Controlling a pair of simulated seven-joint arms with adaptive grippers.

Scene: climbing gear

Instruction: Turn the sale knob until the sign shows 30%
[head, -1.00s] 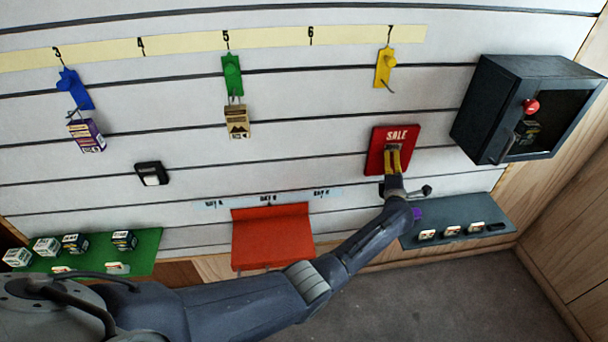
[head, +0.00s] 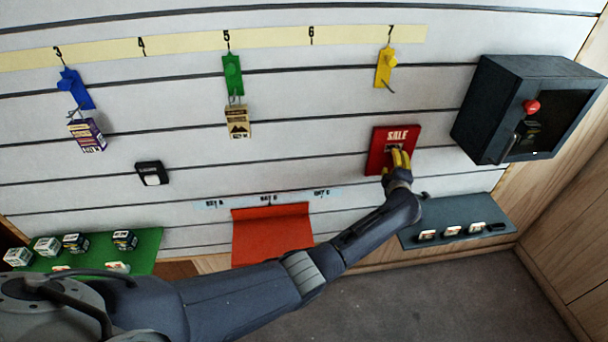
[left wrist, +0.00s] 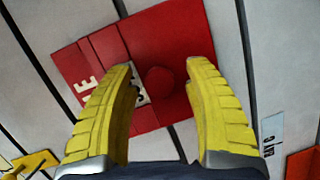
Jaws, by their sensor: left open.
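The red SALE sign (head: 377,158) is mounted on the slatted wall, right of centre in the head view. In the left wrist view the sign (left wrist: 170,38) fills the upper middle, tilted, with a round red knob (left wrist: 160,82) on it. A small pale number window (left wrist: 141,92) beside the knob is partly hidden by a finger, and I cannot read its number. My left gripper (head: 399,153) is at the sign's lower right; its yellow fingers (left wrist: 160,67) are open, one on either side of the knob, apparently not closed on it. My right gripper is not in view.
A dark cabinet (head: 488,110) with a red knob stands out to the right. A grey shelf (head: 465,240) with small items is below. An orange shelf (head: 270,235) is at lower centre. The wall left of the sign is largely free.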

